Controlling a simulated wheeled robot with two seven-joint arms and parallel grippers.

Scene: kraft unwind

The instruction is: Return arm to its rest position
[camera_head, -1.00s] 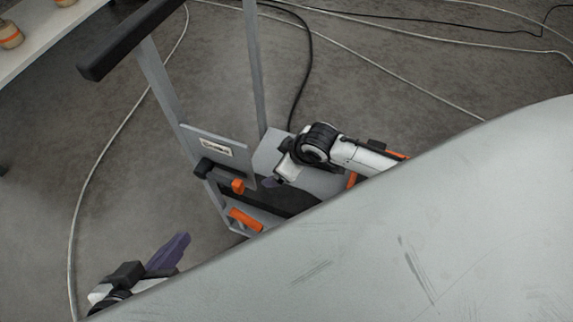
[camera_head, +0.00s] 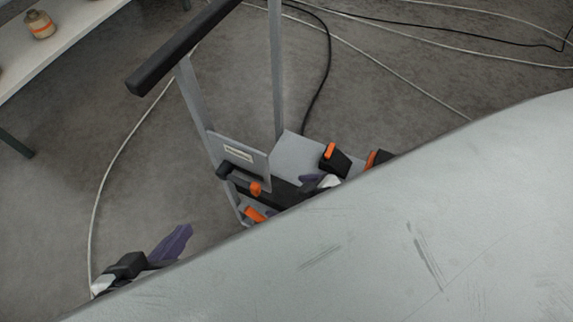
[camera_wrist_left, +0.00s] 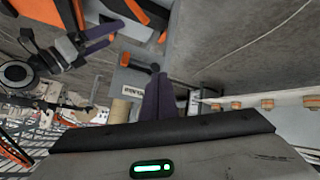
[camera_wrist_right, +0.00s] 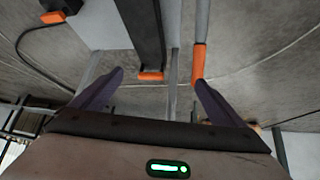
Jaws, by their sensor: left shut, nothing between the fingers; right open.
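My left gripper (camera_head: 172,245) is low at the left in the head view, over the floor. Its purple fingers are pressed together with nothing between them, as the left wrist view (camera_wrist_left: 160,98) also shows. My right gripper (camera_head: 310,183) is beside the grey cart, mostly hidden behind the pale surface edge in the head view. In the right wrist view (camera_wrist_right: 157,85) its purple fingers stand wide apart and empty. Most of both arms is hidden in the head view.
The grey cart frame (camera_head: 277,75) has a black push bar (camera_head: 185,45) and orange-tipped black parts near my right gripper. A pale scuffed surface (camera_head: 400,225) fills the lower right. A shelf (camera_head: 62,50) holds a jar (camera_head: 40,24). Cables cross the floor.

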